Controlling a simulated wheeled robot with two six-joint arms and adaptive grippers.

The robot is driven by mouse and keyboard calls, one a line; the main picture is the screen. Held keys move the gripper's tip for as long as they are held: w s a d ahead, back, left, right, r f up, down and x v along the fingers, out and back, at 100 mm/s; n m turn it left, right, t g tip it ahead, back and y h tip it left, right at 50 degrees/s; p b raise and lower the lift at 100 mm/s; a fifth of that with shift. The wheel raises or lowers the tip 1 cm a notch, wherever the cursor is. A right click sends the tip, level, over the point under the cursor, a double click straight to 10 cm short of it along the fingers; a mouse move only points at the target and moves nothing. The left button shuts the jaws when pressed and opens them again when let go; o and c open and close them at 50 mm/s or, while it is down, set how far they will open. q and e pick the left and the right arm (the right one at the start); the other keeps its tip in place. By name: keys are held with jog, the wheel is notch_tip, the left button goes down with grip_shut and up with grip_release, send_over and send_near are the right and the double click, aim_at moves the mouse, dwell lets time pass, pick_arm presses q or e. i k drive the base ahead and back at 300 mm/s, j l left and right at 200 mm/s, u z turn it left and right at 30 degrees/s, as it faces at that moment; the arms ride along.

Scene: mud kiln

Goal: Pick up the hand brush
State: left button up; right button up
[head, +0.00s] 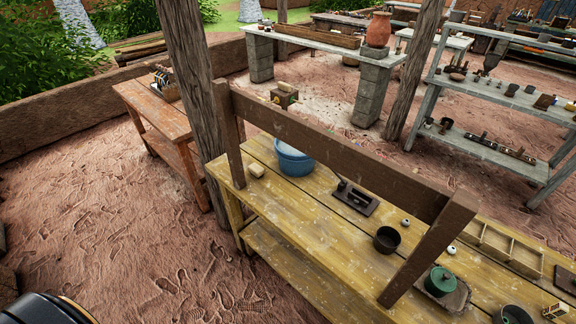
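I cannot pick out a hand brush for certain. A dark flat piece with something raised on it (355,198) lies on the yellow wooden workbench (310,235), behind the bench's raised wooden rail; I cannot tell if it is a brush. A dark holder with several upright items (166,82) stands on the orange-brown table (150,105) at the left, too small to make out. Neither of my grippers is in view.
The workbench bears a pale block (256,170), a blue bucket (290,160), a dark bowl (387,240) and a green lidded pot (440,280). A wooden post (192,75) and rail (340,155) stand close. Open dirt floor (130,235) lies left.

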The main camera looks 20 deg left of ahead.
aim_at(254, 169)
jog(key=i+j+z, duration=0.1)
jog(key=j+z, duration=0.2)
jog(key=j, duration=0.65)
jog(key=j+z, duration=0.3)
jog(key=j, duration=0.7)
jog(key=k+j+z, duration=0.15)
jog(key=j+z, duration=0.15)
jog(key=j, duration=0.65)
